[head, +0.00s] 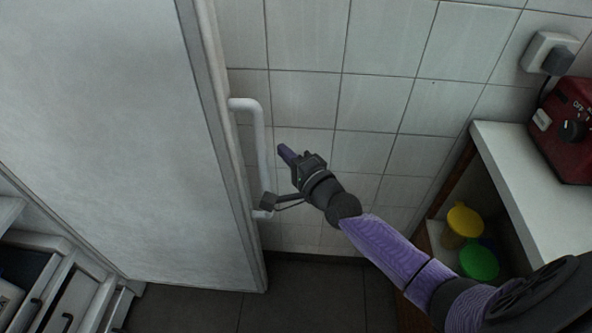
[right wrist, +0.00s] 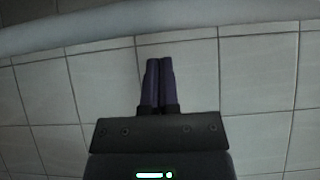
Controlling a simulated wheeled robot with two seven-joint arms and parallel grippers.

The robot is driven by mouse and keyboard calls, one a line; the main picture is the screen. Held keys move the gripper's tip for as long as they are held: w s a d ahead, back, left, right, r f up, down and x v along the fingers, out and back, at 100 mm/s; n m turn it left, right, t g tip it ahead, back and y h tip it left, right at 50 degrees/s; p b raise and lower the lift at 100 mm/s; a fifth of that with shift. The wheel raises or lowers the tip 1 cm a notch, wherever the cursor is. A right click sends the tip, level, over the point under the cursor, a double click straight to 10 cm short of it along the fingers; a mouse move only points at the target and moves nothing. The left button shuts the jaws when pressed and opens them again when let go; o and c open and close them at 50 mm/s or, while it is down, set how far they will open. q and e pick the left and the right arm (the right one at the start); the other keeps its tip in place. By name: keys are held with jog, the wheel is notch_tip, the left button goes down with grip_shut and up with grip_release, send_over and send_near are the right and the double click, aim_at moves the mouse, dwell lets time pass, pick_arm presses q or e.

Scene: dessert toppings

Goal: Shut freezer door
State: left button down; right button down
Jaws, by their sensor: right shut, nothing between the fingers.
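The freezer door (head: 120,110) is a large white panel on the left in the head view, seen standing open with its edge toward the tiled wall. A white bar handle (head: 262,150) runs down its right edge; a pale bar across the top of the right wrist view (right wrist: 160,24) looks like this handle. My right gripper (head: 283,150) is shut and empty, just right of the handle, its purple fingers pointing up and left. In the right wrist view the two fingers (right wrist: 158,85) are together. A contact with the handle cannot be made out. My left gripper is not in view.
A white counter (head: 520,190) with a red appliance (head: 572,130) stands at the right. Yellow (head: 464,220) and green (head: 479,262) containers sit on a shelf below it. Drawers (head: 70,300) are at the lower left. Dark floor (head: 310,295) is clear below.

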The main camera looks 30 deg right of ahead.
jog(key=shift+s+a+p, duration=0.2)
jog(key=shift+a+p, duration=0.4)
jog(key=shift+a, duration=0.95)
